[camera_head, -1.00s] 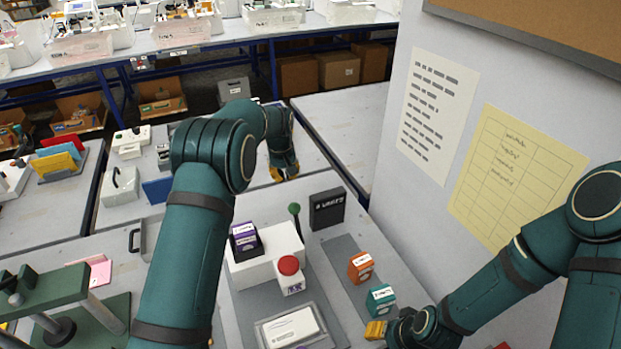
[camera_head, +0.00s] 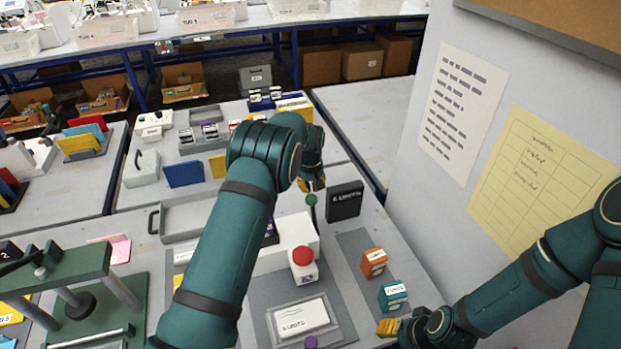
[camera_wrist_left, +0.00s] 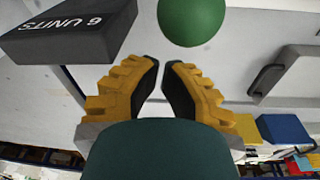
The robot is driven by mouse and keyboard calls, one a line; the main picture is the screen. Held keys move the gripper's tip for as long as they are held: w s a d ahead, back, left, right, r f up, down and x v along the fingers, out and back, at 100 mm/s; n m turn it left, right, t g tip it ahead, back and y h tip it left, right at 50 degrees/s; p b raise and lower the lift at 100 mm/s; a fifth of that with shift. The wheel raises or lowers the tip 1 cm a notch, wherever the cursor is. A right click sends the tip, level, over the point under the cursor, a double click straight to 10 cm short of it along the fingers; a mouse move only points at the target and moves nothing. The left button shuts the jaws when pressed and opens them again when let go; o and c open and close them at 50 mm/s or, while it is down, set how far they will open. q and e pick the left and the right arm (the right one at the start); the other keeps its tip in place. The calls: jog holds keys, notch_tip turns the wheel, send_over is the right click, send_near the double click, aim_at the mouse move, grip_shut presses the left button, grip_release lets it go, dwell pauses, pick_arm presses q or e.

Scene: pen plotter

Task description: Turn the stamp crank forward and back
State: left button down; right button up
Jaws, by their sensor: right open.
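The stamp crank has a green ball knob (camera_head: 311,199) on a dark upright lever beside the white stamp machine (camera_head: 275,258). The knob also shows large at the top of the left wrist view (camera_wrist_left: 192,18). My left gripper (camera_head: 312,185) is just beyond and above the knob in the head view. In the left wrist view my left gripper (camera_wrist_left: 161,65) has a narrow gap between its fingertips, nothing between them, and the knob beyond the tips, apart from them. My right gripper (camera_head: 385,328) is low at the right, near the teal box, open; its fingertips are small in view.
A black "6 UNITS" block (camera_head: 345,201) stands right of the knob. A red button (camera_head: 303,256) tops the machine's front, before a tray with a white card (camera_head: 302,317). Orange (camera_head: 374,262) and teal (camera_head: 393,294) boxes stand right. A grey wall panel (camera_head: 410,190) bounds the right side.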

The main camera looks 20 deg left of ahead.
pick_arm(q)
jog(key=shift+s+d+r, duration=0.1)
jog(key=shift+s+d, duration=0.1)
jog(key=shift+s, duration=0.25)
jog(key=shift+s+d+r, duration=0.1)
jog(key=shift+s+d, duration=0.1)
jog(key=shift+s, duration=0.2)
pick_arm(e)
jog(key=shift+r, duration=0.15)
pick_arm(q)
jog(key=shift+d, duration=0.1)
